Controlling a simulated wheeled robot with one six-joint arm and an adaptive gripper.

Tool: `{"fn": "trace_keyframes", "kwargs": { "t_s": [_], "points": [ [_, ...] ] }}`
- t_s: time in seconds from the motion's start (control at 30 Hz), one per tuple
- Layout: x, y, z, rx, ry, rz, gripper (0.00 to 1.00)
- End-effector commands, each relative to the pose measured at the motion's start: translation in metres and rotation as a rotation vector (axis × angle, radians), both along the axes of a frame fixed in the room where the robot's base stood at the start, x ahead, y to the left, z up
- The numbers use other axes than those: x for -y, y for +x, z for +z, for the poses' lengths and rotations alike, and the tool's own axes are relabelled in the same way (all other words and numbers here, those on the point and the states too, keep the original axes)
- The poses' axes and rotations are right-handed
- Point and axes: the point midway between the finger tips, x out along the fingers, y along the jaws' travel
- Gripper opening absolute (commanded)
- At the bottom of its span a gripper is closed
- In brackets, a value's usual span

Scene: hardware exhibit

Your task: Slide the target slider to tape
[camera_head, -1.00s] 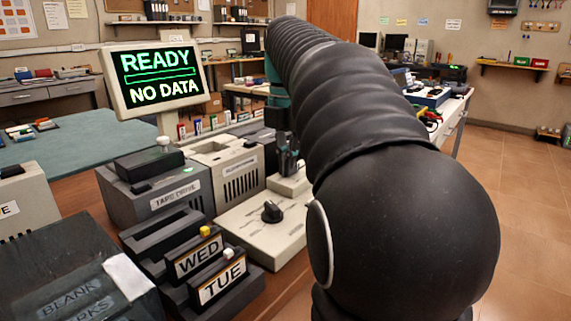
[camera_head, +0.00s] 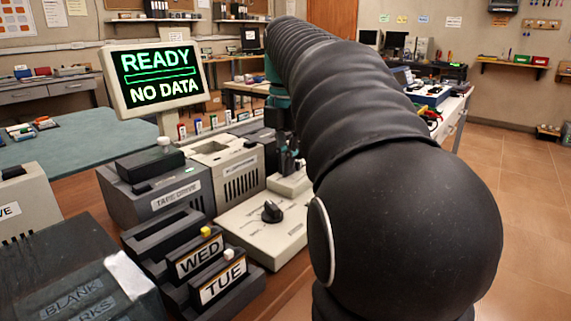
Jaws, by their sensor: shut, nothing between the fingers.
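My gripper (camera_head: 289,166) is small and partly hidden beside my black arm. Its dark fingers point down, shut and empty, just over a small pale box (camera_head: 290,184). A slider on that box cannot be made out; the fingers and arm cover part of it. I cannot tell whether the fingers touch anything. The grey tape drive (camera_head: 160,203), labelled "TAPE DRIVE", stands to the left. A pale panel with a black rotary knob (camera_head: 271,211) lies in front of the small box.
A monitor (camera_head: 155,78) reads "READY" and "NO DATA". A beige labelled unit (camera_head: 228,170) stands beside the tape drive. A dark rack holds "WED" (camera_head: 198,258) and "TUE" (camera_head: 221,283) cartridges in front. A dark box (camera_head: 75,290) is at lower left. Open floor lies right.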

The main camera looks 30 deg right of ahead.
Motion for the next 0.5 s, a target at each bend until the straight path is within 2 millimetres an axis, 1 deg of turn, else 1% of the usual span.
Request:
{"fn": "trace_keyframes", "kwargs": {
  "t_s": [0.3,0.37,0.5],
  "points": [
    [0.0,0.0,0.027,0.0,0.0,0.0,0.0],
    [0.0,0.001,0.029,0.001,-0.001,0.0,0.0],
    [0.0,0.001,0.041,0.003,-0.001,0.0,0.0]
  ]
}}
